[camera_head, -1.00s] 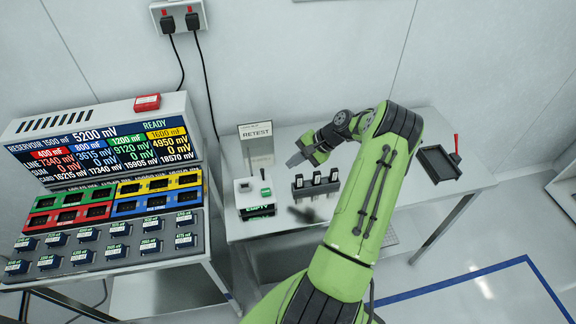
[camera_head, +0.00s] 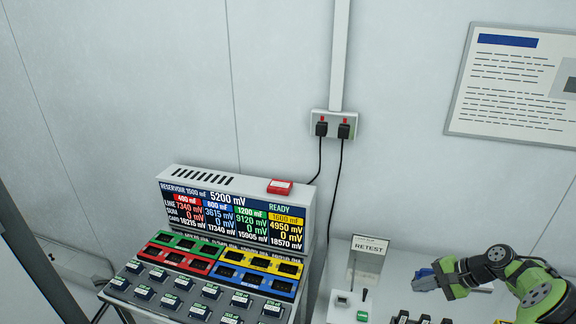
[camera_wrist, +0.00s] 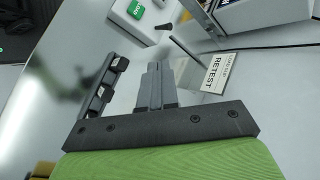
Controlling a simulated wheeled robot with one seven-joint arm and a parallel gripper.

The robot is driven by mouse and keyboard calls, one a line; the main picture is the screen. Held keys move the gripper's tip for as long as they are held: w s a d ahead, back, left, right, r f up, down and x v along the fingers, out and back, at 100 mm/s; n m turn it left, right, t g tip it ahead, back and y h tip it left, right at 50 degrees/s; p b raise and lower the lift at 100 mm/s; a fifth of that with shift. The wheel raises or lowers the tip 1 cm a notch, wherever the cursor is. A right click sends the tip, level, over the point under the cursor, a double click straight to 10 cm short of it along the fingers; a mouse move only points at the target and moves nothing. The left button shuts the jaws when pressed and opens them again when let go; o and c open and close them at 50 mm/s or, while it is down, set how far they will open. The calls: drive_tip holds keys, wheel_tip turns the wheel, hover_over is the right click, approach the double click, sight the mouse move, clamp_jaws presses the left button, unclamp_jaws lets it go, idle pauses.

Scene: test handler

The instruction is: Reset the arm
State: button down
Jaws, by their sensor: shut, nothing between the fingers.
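My gripper (camera_head: 425,279) is at the lower right of the head view, at the end of my green arm. It also shows in the wrist view (camera_wrist: 156,72), where its two grey fingers lie together with nothing between them. It hangs above the table, apart from the things there. In the wrist view a black rack with several black-and-white pieces (camera_wrist: 101,92) is left of the fingers. The rack's top shows at the bottom edge of the head view. Most of my arm is out of the head view.
A console with a lit screen (camera_head: 233,214) and coloured sockets stands left, holding several dark blocks. A RETEST sign (camera_head: 368,247) and a white device (camera_head: 349,306) with a green button are left of my gripper. A wall outlet (camera_head: 334,124) feeds two cables.

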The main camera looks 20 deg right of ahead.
drive_tip(key=w+a+r+n+g+h, duration=0.1)
drive_tip(key=a+r+n, duration=0.2)
drive_tip(key=a+r, duration=0.35)
drive_tip(key=a+r+n+g+h, duration=0.2)
drive_tip(key=a+r, duration=0.2)
drive_tip(key=a, duration=0.5)
drive_tip(key=w+a+r+n+g+h, duration=0.1)
drive_tip(key=a+r+n, duration=0.2)
drive_tip(key=a+r, duration=0.35)
drive_tip(key=s+a+n+t+h, duration=0.1)
drive_tip(key=s+a+n, duration=0.2)
drive_tip(key=s+a, duration=0.3)
drive_tip(key=s+a+r+n+t+b, duration=0.1)
drive_tip(key=s+a+n, duration=0.3)
drive_tip(key=s, duration=0.7)
drive_tip(key=a+t, duration=0.1)
drive_tip(key=a, duration=0.1)
drive_tip(key=shift+s+a+r+h, duration=0.2)
drive_tip(key=shift+s+a+h, duration=0.2)
